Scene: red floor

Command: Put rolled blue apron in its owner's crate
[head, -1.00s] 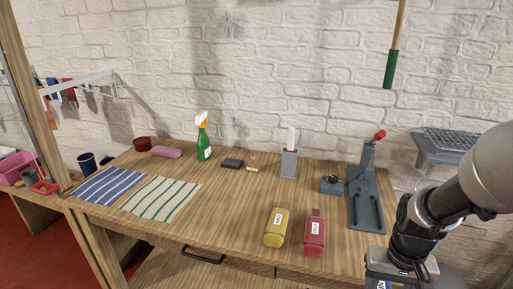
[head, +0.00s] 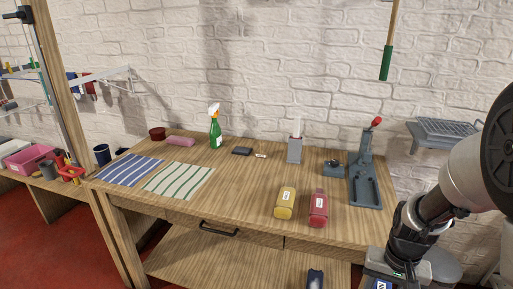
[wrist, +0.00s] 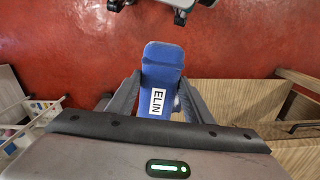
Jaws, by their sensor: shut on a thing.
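The rolled blue apron (wrist: 162,75) has a white label reading ELIN. In the wrist view it sits between the two fingers of my gripper (wrist: 158,105), which is shut on it, above red floor. In the head view only a small blue-and-white bit of the apron (head: 381,285) shows at the bottom edge, below my wrist. I cannot make out any crate marked with an owner's name.
The wooden bench (head: 250,190) holds a yellow item (head: 285,204) and a red item (head: 318,209), both labelled, a spray bottle (head: 215,128) and striped cloths (head: 178,180). A dark object (head: 315,279) is on its lower shelf. A pink bin (head: 28,157) stands far left.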

